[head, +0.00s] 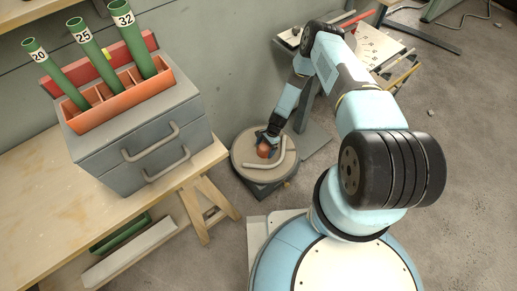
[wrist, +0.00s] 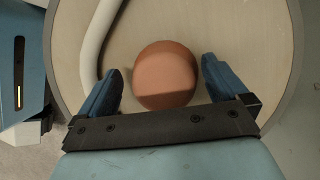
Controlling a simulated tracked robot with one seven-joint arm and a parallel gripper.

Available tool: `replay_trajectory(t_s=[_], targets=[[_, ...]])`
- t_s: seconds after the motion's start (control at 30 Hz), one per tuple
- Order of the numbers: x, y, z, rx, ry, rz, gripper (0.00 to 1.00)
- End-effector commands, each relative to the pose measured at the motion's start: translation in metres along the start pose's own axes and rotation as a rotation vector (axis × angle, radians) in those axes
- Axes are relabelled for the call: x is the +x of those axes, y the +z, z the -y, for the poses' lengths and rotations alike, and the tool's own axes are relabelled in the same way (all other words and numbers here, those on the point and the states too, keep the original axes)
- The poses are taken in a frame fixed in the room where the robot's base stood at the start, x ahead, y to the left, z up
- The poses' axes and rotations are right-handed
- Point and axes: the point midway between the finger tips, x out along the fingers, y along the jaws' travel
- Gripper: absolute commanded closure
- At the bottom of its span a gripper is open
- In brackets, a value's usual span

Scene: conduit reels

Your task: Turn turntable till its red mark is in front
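The turntable (head: 244,160) is a round, pale disc on a dark base, on the floor right of the bench. A reddish-brown round knob (head: 264,151) stands on it, beside a bent grey pipe (head: 287,160). My gripper (head: 267,143) is over the disc at the knob. In the wrist view, the blue fingers of my gripper (wrist: 163,68) are spread, one on each side of the knob (wrist: 167,75), with small gaps. The pipe (wrist: 96,45) curves left of the knob on the pale disc (wrist: 235,30). I cannot make out a red mark on the disc.
A wooden bench (head: 40,200) at left carries a grey drawer cabinet (head: 150,140) and an orange rack (head: 125,97) with green tubes labelled 20, 25 and 32. A trestle leg (head: 207,205) stands close left of the turntable. A cluttered table (head: 385,50) stands behind my arm.

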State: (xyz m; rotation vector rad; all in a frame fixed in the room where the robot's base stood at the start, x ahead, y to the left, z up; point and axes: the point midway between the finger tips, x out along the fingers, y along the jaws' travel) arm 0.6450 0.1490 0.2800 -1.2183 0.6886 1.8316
Motion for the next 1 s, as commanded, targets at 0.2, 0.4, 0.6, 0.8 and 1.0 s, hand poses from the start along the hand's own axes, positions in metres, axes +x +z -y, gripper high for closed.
replay_trajectory(t_s=[0.2,0.4,0.6,0.8,1.0], targets=[[-0.015,-0.001,0.002,0.0,-0.002,-0.001,0.0],[-0.049,0.0,0.001,-0.002,-0.002,-0.001,0.0],[-0.085,0.0,0.001,-0.001,-0.001,-0.001,0.0],[-0.116,0.0,0.0,-0.001,0.0,0.0,0.0],[-0.132,0.0,-0.001,-0.001,0.002,0.0,0.0]])
